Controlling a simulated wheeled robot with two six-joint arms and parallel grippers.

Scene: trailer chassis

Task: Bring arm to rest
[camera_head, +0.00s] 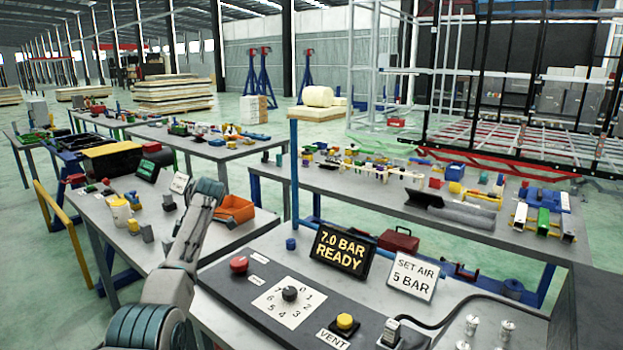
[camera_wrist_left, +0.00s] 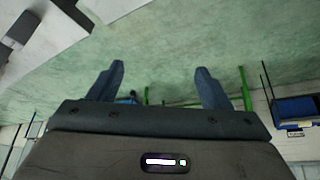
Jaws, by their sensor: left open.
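My left arm (camera_head: 183,252) comes in from the lower left of the head view and reaches up beside the control panel. Its upper end is near an orange bin, and I cannot make out its fingers there. In the left wrist view my left gripper (camera_wrist_left: 157,84) is open, its two blue fingers wide apart with nothing between them. Green floor shows beyond the fingers. My right gripper is in neither view.
The control panel (camera_head: 262,291) has a red button, a dial and a yellow button. An orange bin (camera_head: 234,210) stands close to my arm. Benches with parts lie beyond.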

